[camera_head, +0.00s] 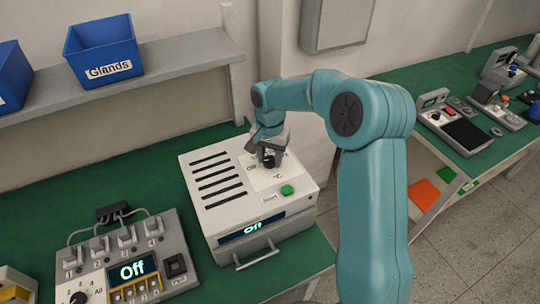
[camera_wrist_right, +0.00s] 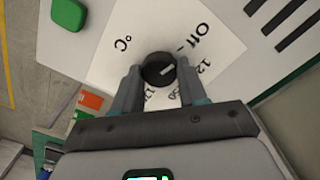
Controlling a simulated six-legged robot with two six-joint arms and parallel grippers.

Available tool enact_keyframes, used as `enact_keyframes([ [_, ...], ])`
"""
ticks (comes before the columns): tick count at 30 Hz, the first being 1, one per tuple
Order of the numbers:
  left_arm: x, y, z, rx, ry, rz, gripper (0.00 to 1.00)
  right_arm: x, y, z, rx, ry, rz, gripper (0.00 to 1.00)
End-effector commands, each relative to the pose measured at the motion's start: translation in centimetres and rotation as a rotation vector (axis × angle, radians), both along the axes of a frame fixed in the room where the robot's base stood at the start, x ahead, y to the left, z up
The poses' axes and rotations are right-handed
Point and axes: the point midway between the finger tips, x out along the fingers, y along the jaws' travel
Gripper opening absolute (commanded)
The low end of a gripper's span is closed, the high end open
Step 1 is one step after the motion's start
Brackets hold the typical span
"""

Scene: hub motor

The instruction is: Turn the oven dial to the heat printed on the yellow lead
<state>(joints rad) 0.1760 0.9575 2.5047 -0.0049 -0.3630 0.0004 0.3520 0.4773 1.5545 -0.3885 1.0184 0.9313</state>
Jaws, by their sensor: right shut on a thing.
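The oven (camera_head: 225,185) is a white box with dark slots on top, standing on the green bench. Its black dial (camera_wrist_right: 159,70) sits on a white label marked "Off", "°C" and numbers partly hidden by my gripper. The dial's pale mark points towards the right in the right wrist view. My right gripper (camera_wrist_right: 158,82) is shut on the dial, one finger on each side; it also shows in the head view (camera_head: 269,158). The oven's display (camera_head: 252,228) reads "Off". I see no yellow lead with a printed heat. My left gripper is not in view.
A green Start button (camera_head: 287,190) is near the dial. A tester (camera_head: 125,265) with an "Off" display and switches stands left of the oven. A blue Glands bin (camera_head: 102,50) is on the shelf (camera_head: 180,63). Another green bench (camera_head: 460,100) with devices is at right.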

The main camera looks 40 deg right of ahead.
Motion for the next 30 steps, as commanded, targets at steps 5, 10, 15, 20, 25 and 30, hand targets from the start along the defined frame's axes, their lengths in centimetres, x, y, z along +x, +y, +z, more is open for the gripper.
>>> enact_keyframes([
  [5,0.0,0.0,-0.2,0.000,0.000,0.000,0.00,0.0,0.1,0.1,0.003,0.001,-0.023,0.12],
  [10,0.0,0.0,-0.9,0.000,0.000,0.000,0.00,0.0,0.1,0.0,0.002,0.000,-0.095,0.12],
  [15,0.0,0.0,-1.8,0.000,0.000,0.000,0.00,0.0,0.1,-0.1,0.002,-0.001,-0.220,0.12],
  [20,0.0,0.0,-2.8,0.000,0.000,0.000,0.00,0.0,0.1,-0.1,0.002,-0.002,-0.368,0.12],
  [25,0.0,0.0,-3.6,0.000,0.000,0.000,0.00,0.1,0.1,0.0,0.003,-0.002,-0.530,0.12],
  [30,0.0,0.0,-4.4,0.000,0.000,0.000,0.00,0.1,0.1,0.1,0.004,-0.003,-0.692,0.12],
])
